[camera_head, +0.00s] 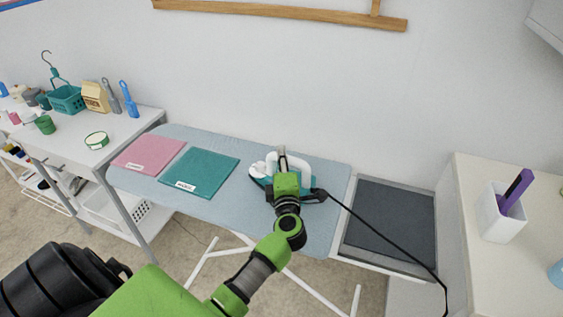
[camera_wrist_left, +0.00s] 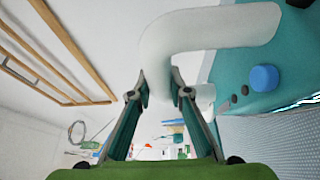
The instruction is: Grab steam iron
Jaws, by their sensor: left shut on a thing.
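The steam iron (camera_head: 258,169), white and teal with a black cord, is on the light blue ironing board (camera_head: 240,215), towards its right end. My left gripper (camera_head: 281,158) reaches over the iron and hides much of it in the head view. In the left wrist view, the iron's white handle (camera_wrist_left: 205,32) passes between the fingertips of my left gripper (camera_wrist_left: 160,84), which is shut on it. The iron's teal body with a blue knob (camera_wrist_left: 264,78) is at the right. My right gripper is in neither view.
A pink cloth (camera_head: 149,154) and a teal cloth (camera_head: 207,172) lie on the board to the left. A dark pad (camera_head: 390,222) is right of the board. A white shelf table (camera_head: 75,138) stands left; a counter with a white cup (camera_head: 499,215) stands right.

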